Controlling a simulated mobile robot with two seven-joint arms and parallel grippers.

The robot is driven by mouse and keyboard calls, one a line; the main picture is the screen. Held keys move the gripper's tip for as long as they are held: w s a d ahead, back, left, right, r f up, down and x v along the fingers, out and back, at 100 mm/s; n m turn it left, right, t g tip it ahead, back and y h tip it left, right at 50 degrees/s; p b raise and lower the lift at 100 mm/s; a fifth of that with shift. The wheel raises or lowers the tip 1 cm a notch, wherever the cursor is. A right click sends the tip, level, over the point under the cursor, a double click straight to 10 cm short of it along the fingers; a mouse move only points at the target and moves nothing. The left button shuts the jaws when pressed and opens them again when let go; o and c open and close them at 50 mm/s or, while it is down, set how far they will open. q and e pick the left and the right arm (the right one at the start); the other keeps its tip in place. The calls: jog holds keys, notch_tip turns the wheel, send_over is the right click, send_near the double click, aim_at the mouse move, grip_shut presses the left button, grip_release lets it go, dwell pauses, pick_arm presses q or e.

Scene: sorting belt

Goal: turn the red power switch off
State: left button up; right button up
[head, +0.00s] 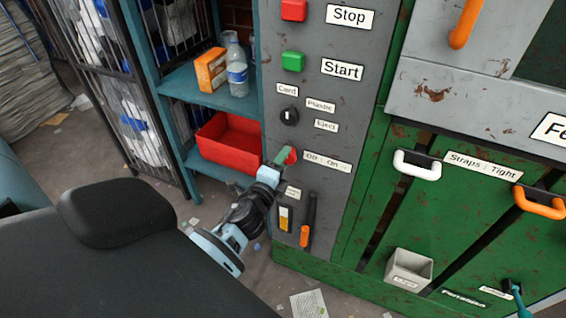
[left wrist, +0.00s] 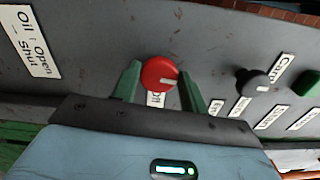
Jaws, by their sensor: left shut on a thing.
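The red power switch (head: 291,155) is a round knob on the grey control panel, beside a label that reads like "Off - On". My left gripper (head: 281,159) reaches it from the lower left. In the left wrist view the red switch (left wrist: 158,72) sits between the two green fingers of my left gripper (left wrist: 160,88), which are shut on it. A white pointer mark on the knob points right in that view. The label beside the knob is partly hidden by the gripper.
A black selector knob (head: 289,117), green Start button (head: 293,61) and red Stop button (head: 294,10) are above the switch. An orange-tipped lever (head: 305,235) is below. A shelf at left holds a red bin (head: 230,143), a bottle (head: 237,75) and an orange box (head: 211,70).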

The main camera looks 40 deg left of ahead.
pick_arm(q)
jog(key=shift+f+n, duration=0.1)
jog(key=shift+n, duration=0.5)
jog(key=o, duration=0.9)
jog(key=shift+n, duration=0.3)
jog(key=shift+o, duration=0.2)
jog(key=shift+s, duration=0.1)
jog(key=v, duration=0.7)
jog(key=shift+s+b, duration=0.35)
jog(key=shift+b, duration=0.05)
jog(key=shift+d, duration=0.1)
